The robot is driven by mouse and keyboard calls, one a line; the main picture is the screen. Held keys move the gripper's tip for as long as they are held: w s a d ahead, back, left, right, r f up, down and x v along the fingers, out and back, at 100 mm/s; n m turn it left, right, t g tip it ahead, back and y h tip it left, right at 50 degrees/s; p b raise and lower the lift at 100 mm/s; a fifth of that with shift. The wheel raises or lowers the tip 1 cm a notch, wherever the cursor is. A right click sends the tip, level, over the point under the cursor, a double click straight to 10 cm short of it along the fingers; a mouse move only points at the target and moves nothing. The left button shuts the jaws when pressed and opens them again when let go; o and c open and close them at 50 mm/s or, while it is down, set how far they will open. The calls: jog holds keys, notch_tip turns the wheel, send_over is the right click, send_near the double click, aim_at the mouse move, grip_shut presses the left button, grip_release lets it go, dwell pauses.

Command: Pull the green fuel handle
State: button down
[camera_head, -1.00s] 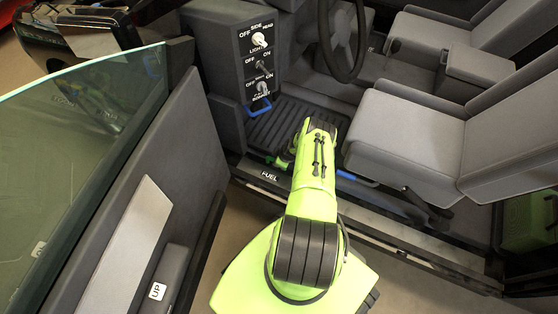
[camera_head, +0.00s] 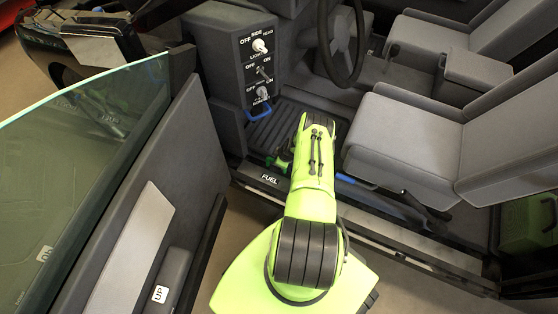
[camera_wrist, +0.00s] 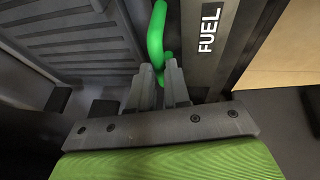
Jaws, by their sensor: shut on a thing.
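The green fuel handle (camera_wrist: 156,38) is a bent green bar beside the white FUEL label (camera_wrist: 208,28) in the wrist view. My gripper (camera_wrist: 159,72) is closed around its lower part, with a grey finger on each side. The upper bend of the handle sticks out beyond the fingertips. In the head view a small part of the green handle (camera_head: 281,163) shows on the sill, left of my arm. My fingers are hidden there behind my own arm.
The open door (camera_head: 160,190) stands close on the left. A switch panel (camera_head: 262,70) with a blue handle (camera_head: 258,108) below it is ahead. The driver's seat (camera_head: 405,140) is at right, with a blue lever (camera_head: 355,181) low beside it.

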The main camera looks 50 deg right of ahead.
jog(key=c, duration=1.1)
grip_release()
jog(key=shift+w+d+r, duration=0.1)
jog(key=shift+w+r, duration=0.05)
jog(key=shift+r, duration=0.2)
jog(key=shift+f, duration=0.1)
jog(key=p+v, duration=0.6)
jog(key=v, duration=0.9)
jog(key=shift+s+r+p, duration=0.3)
jog(key=shift+p, duration=0.05)
